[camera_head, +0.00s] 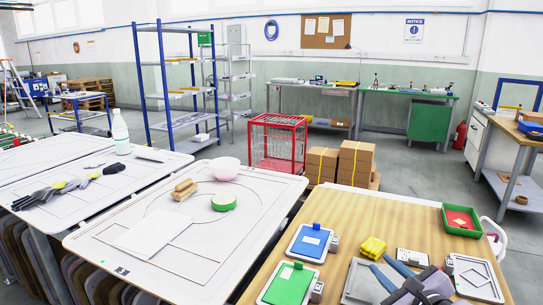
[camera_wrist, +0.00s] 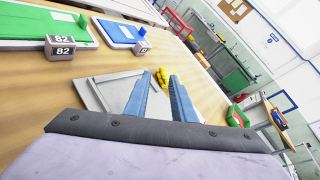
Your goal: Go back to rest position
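My gripper (camera_head: 381,263) is low over the wooden table at the lower right of the head view. Its two blue fingers point toward the yellow object (camera_head: 373,247), which lies on the table beyond the fingertips. In the wrist view my gripper (camera_wrist: 160,84) has its fingers clearly apart, with nothing held between them. The yellow object (camera_wrist: 162,77) shows in the gap, farther away. A grey plate (camera_head: 362,280) lies under the gripper and is partly hidden by it.
The wooden table (camera_head: 352,212) also holds a blue pad (camera_head: 311,241), a green pad (camera_head: 287,286), small numbered blocks, a white framed plate (camera_head: 474,277) and a green bin (camera_head: 447,220). A white table (camera_head: 255,183) stands to the left. The table's far middle is clear.

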